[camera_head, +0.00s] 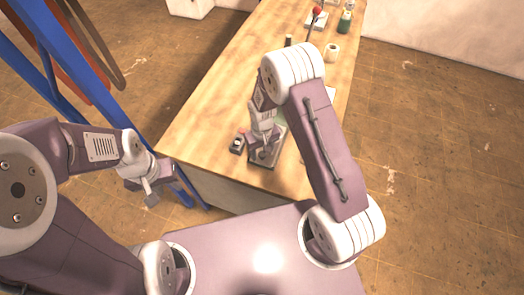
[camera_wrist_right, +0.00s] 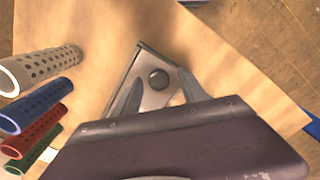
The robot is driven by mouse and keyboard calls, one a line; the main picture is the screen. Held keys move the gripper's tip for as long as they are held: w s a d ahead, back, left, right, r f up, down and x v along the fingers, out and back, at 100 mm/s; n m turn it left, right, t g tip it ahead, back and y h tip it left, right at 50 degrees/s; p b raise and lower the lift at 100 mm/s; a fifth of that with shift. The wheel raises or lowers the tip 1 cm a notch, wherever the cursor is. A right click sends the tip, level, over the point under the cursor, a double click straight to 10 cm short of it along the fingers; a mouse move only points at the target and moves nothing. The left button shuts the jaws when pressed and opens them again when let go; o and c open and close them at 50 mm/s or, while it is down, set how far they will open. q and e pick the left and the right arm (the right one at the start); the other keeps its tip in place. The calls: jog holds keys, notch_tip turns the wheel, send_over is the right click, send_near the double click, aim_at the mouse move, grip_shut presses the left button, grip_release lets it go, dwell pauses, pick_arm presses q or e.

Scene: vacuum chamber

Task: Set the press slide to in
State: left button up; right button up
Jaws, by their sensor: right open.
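The press appears to be the metal device (camera_head: 264,158) at the near end of the wooden bench, partly hidden under my right gripper (camera_head: 262,142). The slide's position cannot be made out. My left gripper (camera_head: 150,194) hangs off the bench's near left corner, too small to tell open from shut.
A small dark box (camera_head: 237,146) sits left of the device. Farther back on the bench (camera_head: 215,110) are a white roll (camera_head: 331,52), a red-knobbed lever (camera_head: 317,11) and a green bottle (camera_head: 345,21). Several perforated tubes (camera_wrist_right: 40,103) show in the wrist view. Blue posts (camera_head: 100,105) stand left.

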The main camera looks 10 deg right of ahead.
jog(key=shift+c, duration=0.3)
jog(key=shift+d, duration=0.1)
jog(key=c, duration=0.5)
grip_shut()
jog(key=shift+w, duration=0.15)
dwell(0.3)
